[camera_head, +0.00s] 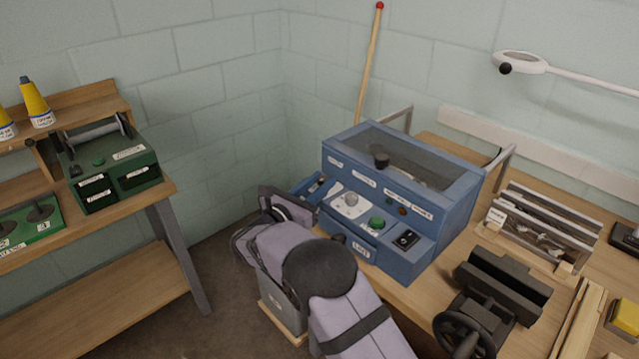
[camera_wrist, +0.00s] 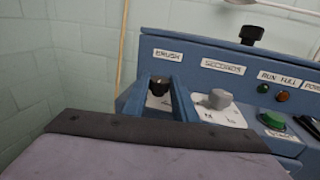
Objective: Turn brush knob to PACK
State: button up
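The brush knob (camera_wrist: 159,84) is a small dark knob on a white dial plate under the BRUSH label (camera_wrist: 167,54), at the left of a blue machine's front panel. My gripper (camera_wrist: 160,92) has one blue-grey finger on each side of the knob. The fingers are apart, with part of the dial plate showing between them; I cannot tell whether they touch the knob. In the head view my gripper (camera_head: 315,187) reaches the panel's left end. The PACK marking and the knob's pointer cannot be read.
Right of the brush knob is a pale SECONDS knob (camera_wrist: 219,98), then a green button (camera_wrist: 274,120) and a dark power switch (camera_head: 406,238). A dark handwheel (camera_head: 464,328) stands on the wooden bench. A green machine (camera_head: 108,162) sits on the left bench.

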jog(key=shift+d+y, duration=0.1)
jog(key=shift+y, duration=0.2)
jog(key=n+y+b, duration=0.1)
jog(key=n+t+y+b, duration=0.2)
jog(key=y+b, duration=0.1)
jog(key=shift+s+d+f, duration=0.1)
jog(key=shift+d, duration=0.15)
jog(key=shift+r+n+t+y+b, duration=0.2)
jog(key=shift+n+t+y+b, duration=0.2)
jog(key=shift+n+y+b, duration=0.45)
jog(key=o, duration=1)
jog(key=shift+o, duration=0.2)
jog(key=shift+s, duration=0.1)
jog(key=shift+s+a+f, duration=0.1)
jog(key=shift+s+a, duration=0.05)
jog(key=shift+s, duration=0.35)
jog(key=s+a+b, duration=0.1)
jog(key=s, duration=0.5)
